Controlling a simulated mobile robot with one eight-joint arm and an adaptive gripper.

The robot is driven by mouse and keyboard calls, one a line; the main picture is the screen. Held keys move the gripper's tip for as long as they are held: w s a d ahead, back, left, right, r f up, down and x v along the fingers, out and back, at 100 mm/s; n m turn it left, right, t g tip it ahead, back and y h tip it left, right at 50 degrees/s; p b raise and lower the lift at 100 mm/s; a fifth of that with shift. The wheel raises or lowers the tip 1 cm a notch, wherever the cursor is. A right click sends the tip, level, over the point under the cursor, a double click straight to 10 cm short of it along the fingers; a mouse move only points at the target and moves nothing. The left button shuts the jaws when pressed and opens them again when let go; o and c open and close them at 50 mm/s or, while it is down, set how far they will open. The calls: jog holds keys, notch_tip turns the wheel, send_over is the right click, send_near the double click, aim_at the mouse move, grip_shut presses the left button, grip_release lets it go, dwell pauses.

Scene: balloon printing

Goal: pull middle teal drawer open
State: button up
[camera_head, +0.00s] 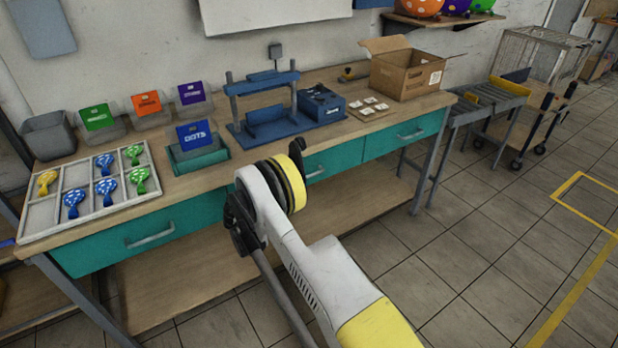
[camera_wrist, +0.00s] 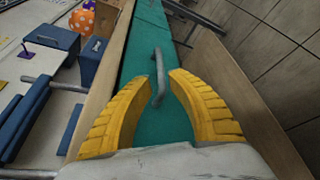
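The middle teal drawer (camera_head: 338,157) is in the bench front in the head view, partly hidden behind my arm. Its visible part looks flush with the bench. Its grey bar handle (camera_head: 316,172) shows just right of my arm's yellow joint. In the wrist view, a grey handle (camera_wrist: 158,72) stands on a teal drawer front (camera_wrist: 150,128). My gripper (camera_wrist: 155,78) is open, with one yellow finger on each side of the handle's near end. I cannot tell whether either finger touches it. My gripper is hidden in the head view.
A left teal drawer (camera_head: 185,222) and a right teal drawer (camera_head: 378,145) flank it, both looking shut. The wooden benchtop (camera_head: 215,183) carries a balloon tray (camera_head: 75,215), a blue press (camera_head: 262,130) and a cardboard box (camera_head: 405,75). A lower shelf (camera_head: 345,205) lies below. Tiled floor in front is clear.

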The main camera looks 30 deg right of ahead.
aim_at(309, 176)
jog(key=b+x, duration=0.3)
jog(key=x, duration=0.6)
jog(key=shift+f, duration=0.15)
jog(key=shift+w+d, duration=0.2)
jog(key=shift+d, duration=0.2)
grip_shut()
